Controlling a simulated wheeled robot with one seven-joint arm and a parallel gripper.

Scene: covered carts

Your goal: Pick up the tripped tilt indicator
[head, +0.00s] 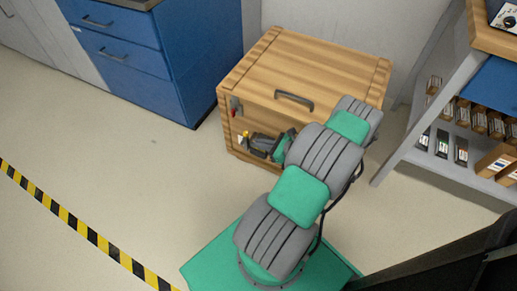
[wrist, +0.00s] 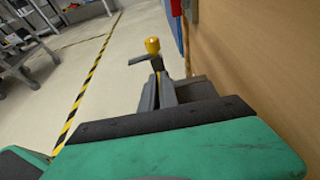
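A wooden cart (head: 330,60) stands against the wall. I cannot tell whether either is the tripped tilt indicator. My gripper (head: 247,139) is low in front of the cart's face, pointing left. In the wrist view its grey fingers (wrist: 158,78) lie close together. A small yellow cylinder (wrist: 152,45) shows at their tips, over a dark grey bar. I cannot tell whether the fingers grip it.
A blue drawer cabinet (head: 125,45) stands left of the cart. A grey shelf rack (head: 440,172) with small boxes stands to the right. Yellow-black floor tape (head: 85,230) runs at the lower left. The floor between tape and cart is clear.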

